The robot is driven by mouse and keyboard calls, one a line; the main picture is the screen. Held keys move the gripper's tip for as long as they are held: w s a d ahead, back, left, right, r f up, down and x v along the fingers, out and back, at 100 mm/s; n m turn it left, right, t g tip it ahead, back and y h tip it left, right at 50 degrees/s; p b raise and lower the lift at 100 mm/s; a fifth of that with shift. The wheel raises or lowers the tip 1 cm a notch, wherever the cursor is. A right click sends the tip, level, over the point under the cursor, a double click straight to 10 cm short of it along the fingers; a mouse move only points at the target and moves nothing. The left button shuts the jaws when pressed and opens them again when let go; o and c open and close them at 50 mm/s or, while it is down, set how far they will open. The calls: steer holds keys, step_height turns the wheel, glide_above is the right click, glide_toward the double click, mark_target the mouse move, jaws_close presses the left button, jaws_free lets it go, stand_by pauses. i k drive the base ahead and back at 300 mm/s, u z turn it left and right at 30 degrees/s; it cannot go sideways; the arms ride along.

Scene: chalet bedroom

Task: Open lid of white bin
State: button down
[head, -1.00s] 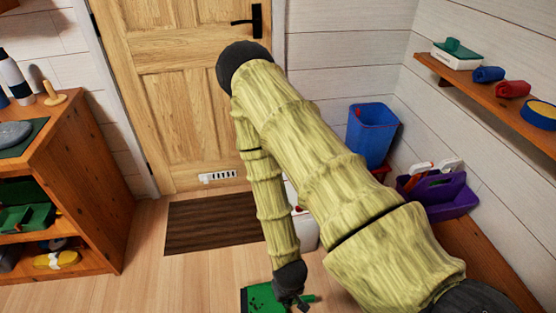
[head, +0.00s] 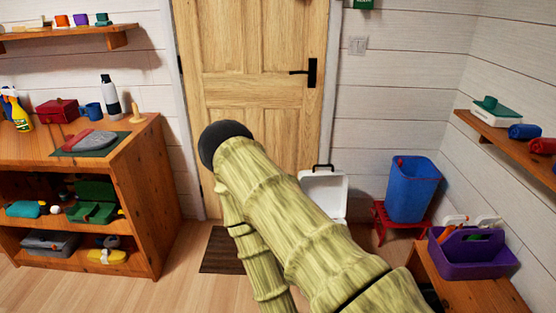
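The white bin (head: 325,192) stands on the floor right of the door, against the back wall. A white rimmed panel with a black handle on top shows upright there. It looks like the lid standing raised, but my arm hides the lower part and I cannot see the bin's opening. My bamboo-like arm crosses the middle of the head view in front of it. My gripper is out of the picture below, so its fingers and any contact with the bin are hidden.
A blue bin (head: 411,188) stands on a red stool (head: 379,222) to the right. A purple caddy (head: 472,255) sits on a low wooden bench (head: 470,292). A wooden shelf unit (head: 148,200) stands at left. A dark mat (head: 222,252) lies before the door (head: 250,100).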

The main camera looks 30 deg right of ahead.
mark_target(328, 189)
steer(key=u, duration=0.4)
steer(key=i, duration=0.7)
steer(key=z, duration=1.1)
